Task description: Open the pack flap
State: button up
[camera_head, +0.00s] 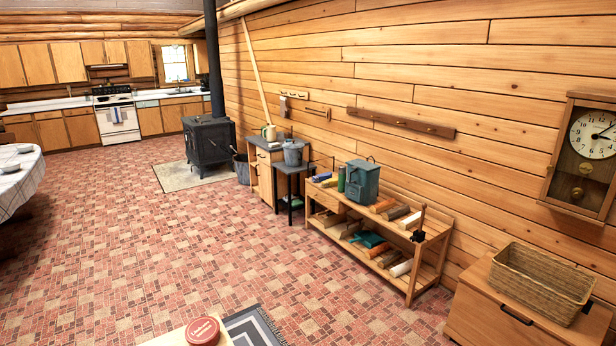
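A teal pack-like item (362,181) with a small loop on top stands upright on the top of a low wooden bench (432,228) against the log wall. It is small in the picture, and I cannot tell clearly where its flap is or whether it is raised. My gripper is not in view.
A green bottle (341,179) stands left of the pack. Several wood pieces (382,206) lie right of it. A small table with a metal bucket (293,152) is left of the bench; a cabinet with a wicker basket (540,283) is right.

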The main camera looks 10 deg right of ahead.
aim_at(357, 164)
jog(key=i+l+z, duration=0.3)
jog(key=i, duration=0.3)
jog(key=i+l+z, duration=0.3)
jog(key=i, duration=0.3)
jog(key=i+z, duration=0.3)
jog(key=i, duration=0.3)
jog(key=i+u, duration=0.2)
jog(key=i, duration=0.35)
jog(key=i+l+u, duration=0.15)
jog(key=i, duration=0.35)
jog(key=i+l+u, duration=0.2)
jog(key=i, duration=0.3)
jog(key=i+l+u, duration=0.15)
jog(key=i, duration=0.35)
jog(key=i+l+u, duration=0.2)
jog(key=i+l, duration=0.25)
